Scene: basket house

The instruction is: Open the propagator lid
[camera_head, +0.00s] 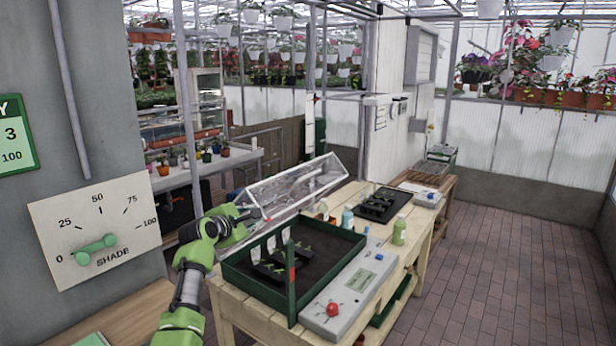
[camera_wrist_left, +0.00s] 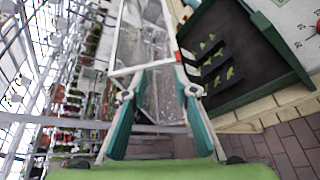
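The propagator is a dark green tray (camera_head: 255,288) on the wooden bench, with dark soil and black seedling cells (camera_head: 280,262) inside. Its clear lid (camera_head: 290,187) with a pale frame stands raised and tilted along the tray's back side, leaving the tray uncovered. The lid (camera_wrist_left: 143,40) also shows in the left wrist view, running up from the fingertips. My left gripper (camera_head: 258,214) is at the lid's near left end. In the wrist view its teal fingers (camera_wrist_left: 157,90) are spread apart near the lid's frame; contact is unclear. My right gripper is out of view.
A grey control panel (camera_head: 350,285) with a red knob (camera_head: 333,309) lies along the tray's front. Bottles (camera_head: 399,230) and a black tray (camera_head: 383,204) stand farther right on the bench. A shade dial board (camera_head: 95,230) is at left. Brick floor (camera_head: 500,270) at right is clear.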

